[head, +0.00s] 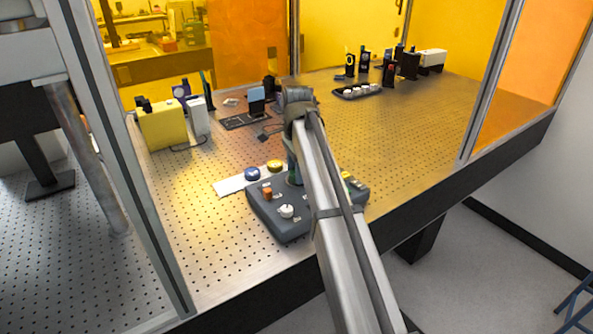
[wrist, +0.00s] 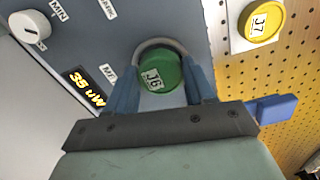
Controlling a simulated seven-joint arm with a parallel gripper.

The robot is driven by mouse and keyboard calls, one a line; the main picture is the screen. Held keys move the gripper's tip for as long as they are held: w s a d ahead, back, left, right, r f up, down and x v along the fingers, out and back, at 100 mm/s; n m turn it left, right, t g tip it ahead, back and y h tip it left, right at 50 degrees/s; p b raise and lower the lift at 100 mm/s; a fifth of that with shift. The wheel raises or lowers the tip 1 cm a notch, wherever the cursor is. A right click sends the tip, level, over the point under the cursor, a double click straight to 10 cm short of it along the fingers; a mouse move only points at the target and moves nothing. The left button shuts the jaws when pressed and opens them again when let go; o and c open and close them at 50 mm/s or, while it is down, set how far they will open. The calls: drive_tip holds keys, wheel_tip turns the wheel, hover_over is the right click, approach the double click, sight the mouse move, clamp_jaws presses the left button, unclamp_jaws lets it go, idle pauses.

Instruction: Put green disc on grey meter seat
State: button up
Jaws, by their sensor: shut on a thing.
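My gripper (wrist: 160,78) is shut on the green disc (wrist: 163,77), labelled J6, in the wrist view. The disc sits between the two blue fingers, over the grey top of the meter (wrist: 105,40). A pale curved rim (wrist: 160,43) shows just beyond the disc and looks like the meter seat. I cannot tell whether the disc touches it or hangs above it. In the head view the meter (head: 282,228) stands near the table's front edge. My arm hides the fingers and the green disc there.
A yellow disc (head: 274,166), labelled J7 in the wrist view (wrist: 264,20), and a blue disc (head: 252,174) rest on or beside a white strip (head: 229,187) behind the meter. The meter carries a white knob (head: 287,211).

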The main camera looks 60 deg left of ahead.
drive_tip(key=shift+f, duration=0.3)
drive_tip(key=shift+f, duration=0.1)
drive_tip(key=o, duration=1.1)
drive_tip(key=shift+c, duration=0.2)
wheel_tip(320, 180, up, 12)
idle(0.4)
